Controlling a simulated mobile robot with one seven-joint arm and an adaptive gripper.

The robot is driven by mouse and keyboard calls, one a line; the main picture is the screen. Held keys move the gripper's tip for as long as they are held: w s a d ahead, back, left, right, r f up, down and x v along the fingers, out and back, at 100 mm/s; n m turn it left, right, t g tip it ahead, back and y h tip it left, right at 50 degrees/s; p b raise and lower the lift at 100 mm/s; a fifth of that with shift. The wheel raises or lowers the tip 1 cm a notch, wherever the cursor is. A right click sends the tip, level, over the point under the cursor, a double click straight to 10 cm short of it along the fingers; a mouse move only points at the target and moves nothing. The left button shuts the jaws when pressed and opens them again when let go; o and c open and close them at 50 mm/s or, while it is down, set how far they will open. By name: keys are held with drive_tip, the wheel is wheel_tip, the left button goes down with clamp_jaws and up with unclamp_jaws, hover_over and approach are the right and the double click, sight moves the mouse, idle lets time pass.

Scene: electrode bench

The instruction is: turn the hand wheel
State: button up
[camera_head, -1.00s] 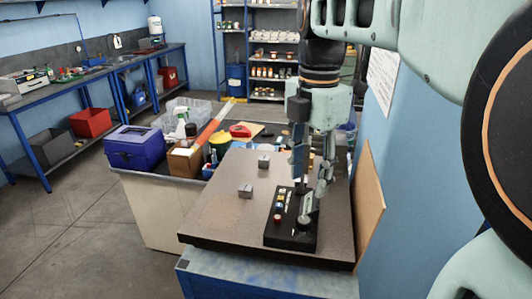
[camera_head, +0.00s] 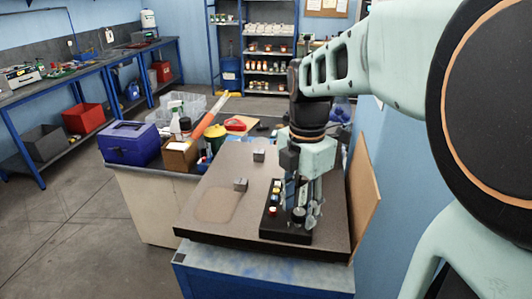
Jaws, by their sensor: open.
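A black control box (camera_head: 285,236) with several coloured buttons lies near the front right of the brown bench top. A dark round knob (camera_head: 298,214), apparently the hand wheel, is at its right front part. My gripper (camera_head: 303,208) points down over this part of the box. Its fingers are open, and the knob shows between or just in front of them. I cannot tell whether they touch the knob. The gripper and arm hide part of the box's right side.
Two small grey blocks (camera_head: 240,185) and (camera_head: 258,155) stand on the bench top (camera_head: 205,225). A brown board (camera_head: 364,195) leans at the right by the blue wall. A purple box (camera_head: 130,144) and other supplies are behind left. The bench top's left front is clear.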

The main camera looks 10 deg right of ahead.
drive_tip(key=c, duration=1.1)
drive_tip(key=shift+c, duration=0.2)
drive_tip(key=shift+m, duration=0.4)
